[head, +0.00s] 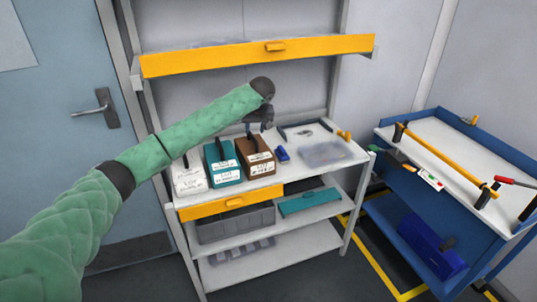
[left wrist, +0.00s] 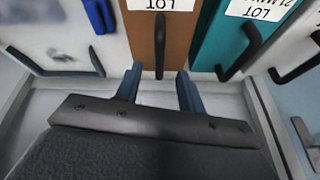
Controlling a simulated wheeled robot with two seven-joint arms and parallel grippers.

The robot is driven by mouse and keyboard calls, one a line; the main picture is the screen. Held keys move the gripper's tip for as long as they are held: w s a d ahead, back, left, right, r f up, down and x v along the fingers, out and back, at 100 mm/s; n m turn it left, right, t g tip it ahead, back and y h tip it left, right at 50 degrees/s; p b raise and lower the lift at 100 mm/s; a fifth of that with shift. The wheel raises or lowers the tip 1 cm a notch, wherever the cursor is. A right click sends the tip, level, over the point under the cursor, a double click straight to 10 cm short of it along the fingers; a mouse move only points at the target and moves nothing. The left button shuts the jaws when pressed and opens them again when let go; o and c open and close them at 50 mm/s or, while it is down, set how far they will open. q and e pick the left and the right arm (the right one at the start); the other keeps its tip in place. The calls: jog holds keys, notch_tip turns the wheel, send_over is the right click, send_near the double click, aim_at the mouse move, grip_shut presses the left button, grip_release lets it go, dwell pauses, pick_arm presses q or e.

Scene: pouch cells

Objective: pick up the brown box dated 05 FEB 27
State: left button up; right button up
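The brown box (head: 257,167) stands on the white worktop of the shelf unit, between a teal box (head: 224,174) and the items to its right. It has a white label and a dark bar handle; the date is too small to read. In the left wrist view the brown box (left wrist: 145,38) and its handle (left wrist: 160,48) are straight ahead. My left gripper (head: 266,125) is above and behind the box. Its fingers (left wrist: 159,74) are open, one on each side of the handle's end in the picture, with nothing held. Contact cannot be told. My right gripper is out of view.
A white box (head: 188,180) stands left of the teal box. A small blue item (head: 282,154) and a clear tray (head: 324,154) lie to the right. A shelf with a yellow front edge (head: 260,54) hangs above. A blue cart (head: 425,225) stands at the right.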

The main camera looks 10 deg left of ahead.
aim_at(254, 138)
pick_arm(q)
jog(key=shift+s+r+n, duration=0.4)
jog(key=shift+s+n, duration=0.05)
jog(key=shift+n, duration=0.45)
jog(key=shift+w+f+n, duration=0.2)
jog(key=shift+f+n, duration=0.1)
jog(key=shift+p+x, duration=0.4)
jog(key=shift+x, duration=0.65)
jog(key=p+x, duration=0.2)
jog(key=x, duration=0.3)
jog(key=shift+w+d+f, duration=0.15)
jog(key=shift+f, duration=0.1)
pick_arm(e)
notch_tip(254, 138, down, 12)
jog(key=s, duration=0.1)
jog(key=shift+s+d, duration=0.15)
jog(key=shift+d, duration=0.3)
pick_arm(q)
grip_shut()
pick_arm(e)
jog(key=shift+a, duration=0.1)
